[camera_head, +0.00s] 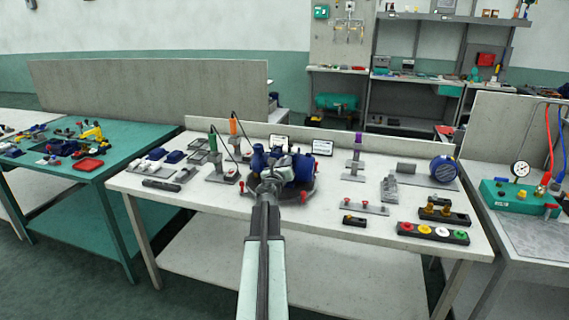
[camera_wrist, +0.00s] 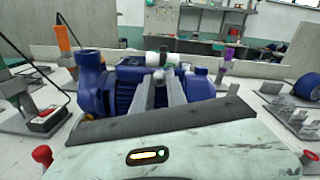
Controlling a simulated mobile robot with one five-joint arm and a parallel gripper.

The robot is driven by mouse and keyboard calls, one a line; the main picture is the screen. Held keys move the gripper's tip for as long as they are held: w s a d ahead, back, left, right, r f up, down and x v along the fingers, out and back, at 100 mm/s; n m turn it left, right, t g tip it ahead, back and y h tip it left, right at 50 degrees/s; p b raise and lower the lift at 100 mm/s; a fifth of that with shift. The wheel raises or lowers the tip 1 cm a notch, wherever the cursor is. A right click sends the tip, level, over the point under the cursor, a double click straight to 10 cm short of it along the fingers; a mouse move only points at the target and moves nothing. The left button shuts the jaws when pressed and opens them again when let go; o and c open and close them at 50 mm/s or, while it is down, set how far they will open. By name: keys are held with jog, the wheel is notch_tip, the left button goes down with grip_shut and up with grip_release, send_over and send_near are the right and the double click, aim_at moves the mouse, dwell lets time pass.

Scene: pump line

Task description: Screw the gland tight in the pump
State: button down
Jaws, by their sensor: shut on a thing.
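The blue pump (camera_head: 300,166) stands on a dark round base (camera_head: 308,194) on the middle table. In the wrist view the pump (camera_wrist: 123,88) fills the middle, with a round upright port at its left. My gripper (camera_head: 273,176) reaches it from the front. In the wrist view my gripper (camera_wrist: 165,77) has its two grey fingers close together over the pump, shut on a small pale piece (camera_wrist: 153,60), which looks like the gland. The fingers and the pump hide most of its seat, so I cannot tell how deep it sits.
Green-handled (camera_head: 213,143) and orange-handled (camera_head: 233,127) tools stand in holders left of the pump. A purple-topped stand (camera_head: 358,141), a blue motor-like part (camera_head: 443,169) and a dark rack with coloured caps (camera_head: 433,233) are to the right. The table's front edge is mostly clear.

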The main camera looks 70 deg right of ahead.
jog(key=m, duration=0.3)
jog(key=shift+m, duration=0.5)
jog(key=c, duration=1.4)
grip_release()
jog(key=n, duration=0.3)
